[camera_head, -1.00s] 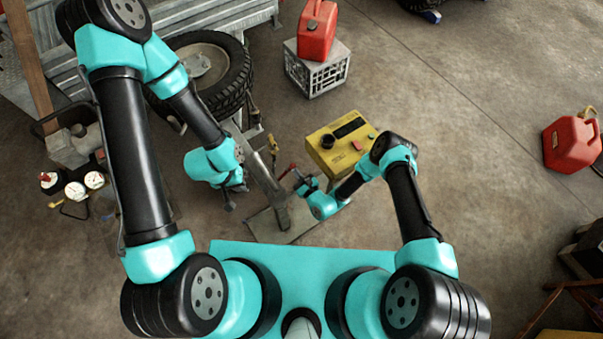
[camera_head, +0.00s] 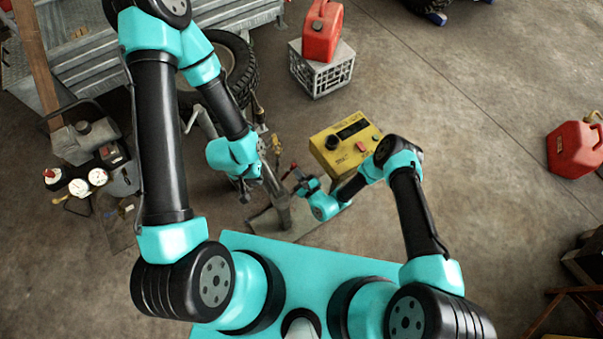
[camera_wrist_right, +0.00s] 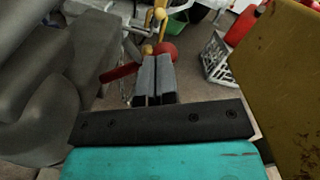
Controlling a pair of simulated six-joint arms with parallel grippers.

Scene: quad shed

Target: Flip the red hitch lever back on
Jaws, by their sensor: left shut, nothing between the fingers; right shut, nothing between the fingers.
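The red hitch lever (camera_wrist_right: 120,72) shows in the right wrist view as a red bar with a red ball knob at its right end. In the head view it is a small red piece (camera_head: 291,170) left of the yellow box. My right gripper (camera_head: 298,177) is shut and empty close to the lever. In the right wrist view its fingertips (camera_wrist_right: 156,60) lie just in front of the knob and cover part of it; I cannot tell if they touch. My left gripper (camera_head: 245,196) is shut and empty, left of the grey hitch post (camera_head: 277,205).
A yellow control box (camera_head: 345,143) stands right beside my right forearm. A yellow-knobbed lever (camera_wrist_right: 160,14) rises beyond the red one. A red can on a crate (camera_head: 320,72), a tire (camera_head: 243,70) and gauges (camera_head: 97,177) stand around.

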